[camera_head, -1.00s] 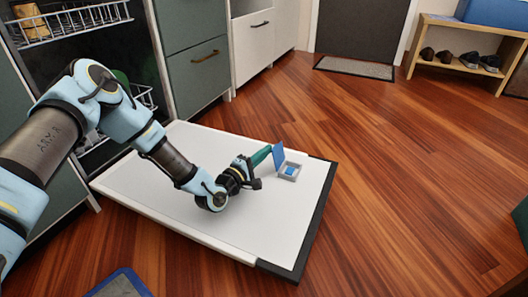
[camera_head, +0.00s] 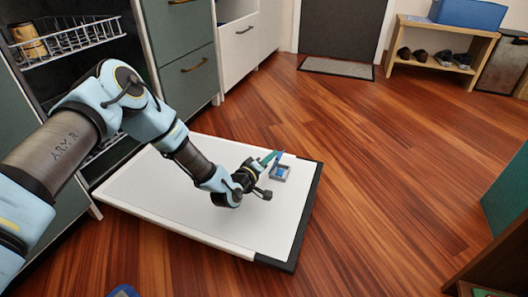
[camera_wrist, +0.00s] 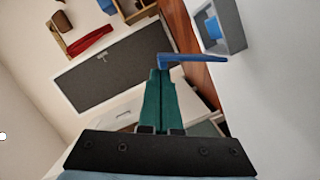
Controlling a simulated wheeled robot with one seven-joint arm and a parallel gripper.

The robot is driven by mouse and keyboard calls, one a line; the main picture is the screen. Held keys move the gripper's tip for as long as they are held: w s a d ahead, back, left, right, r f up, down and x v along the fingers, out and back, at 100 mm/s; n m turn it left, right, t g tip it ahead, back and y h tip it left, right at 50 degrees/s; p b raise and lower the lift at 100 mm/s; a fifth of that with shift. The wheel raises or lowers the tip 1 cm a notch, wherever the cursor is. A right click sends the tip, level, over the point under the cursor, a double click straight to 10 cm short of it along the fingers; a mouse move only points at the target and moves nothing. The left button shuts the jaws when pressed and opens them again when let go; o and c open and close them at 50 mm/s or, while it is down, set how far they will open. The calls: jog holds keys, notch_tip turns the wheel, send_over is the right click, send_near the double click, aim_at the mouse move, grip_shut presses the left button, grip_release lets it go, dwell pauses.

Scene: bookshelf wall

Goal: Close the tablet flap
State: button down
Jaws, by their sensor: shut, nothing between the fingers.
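The tablet flap (camera_head: 279,155) is a small blue plate, raised off the small grey tablet compartment (camera_head: 286,178) on the white inner face of the lowered dishwasher door (camera_head: 190,211). A blue tablet (camera_head: 281,171) shows inside the compartment. In the wrist view the flap (camera_wrist: 200,58) is nearly edge-on, and the compartment (camera_wrist: 235,28) with the blue tablet (camera_wrist: 213,27) lies beyond it. My gripper (camera_head: 272,156) has green fingers, closed together and empty. In the wrist view its fingertips (camera_wrist: 160,72) are at the flap's left end and appear to touch it.
The dishwasher rack (camera_head: 70,42) stands inside the machine at the upper left. Green drawers (camera_head: 190,70) are beside it. The wooden floor (camera_head: 400,160) to the right is clear. A shoe bench (camera_head: 437,66) and a doormat (camera_head: 337,68) are farther back.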

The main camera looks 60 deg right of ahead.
aim_at(286, 178)
jog(key=shift+s+d+m+t+y+p, duration=0.15)
jog(key=shift+s+m+p, duration=0.35)
jog(key=shift+m, duration=0.1)
jog(key=shift+s+d+m+t+y+p, duration=0.1)
jog(key=shift+s+m+t+y+p, duration=0.05)
jog(key=shift+s+m+p, duration=0.4)
jog(key=shift+s+d+f+m+t+y+p, duration=0.15)
jog(key=shift+s+f+m+p, duration=0.15)
jog(key=shift+m, duration=0.3)
jog(key=shift+s+d+f+m+t+y+p, duration=0.15)
jog(key=shift+s+m+p, duration=0.1)
jog(key=shift+s+m, duration=0.25)
jog(key=f+m, duration=0.1)
jog(key=s+m+t, duration=0.1)
jog(key=m, duration=0.1)
jog(key=shift+s+d+f+p, duration=0.1)
jog(key=shift+s+f+p, duration=0.1)
jog(key=shift+f+p, duration=0.15)
jog(key=shift+s+f, duration=0.15)
jog(key=shift+f, duration=0.15)
jog(key=shift+d+f, duration=0.1)
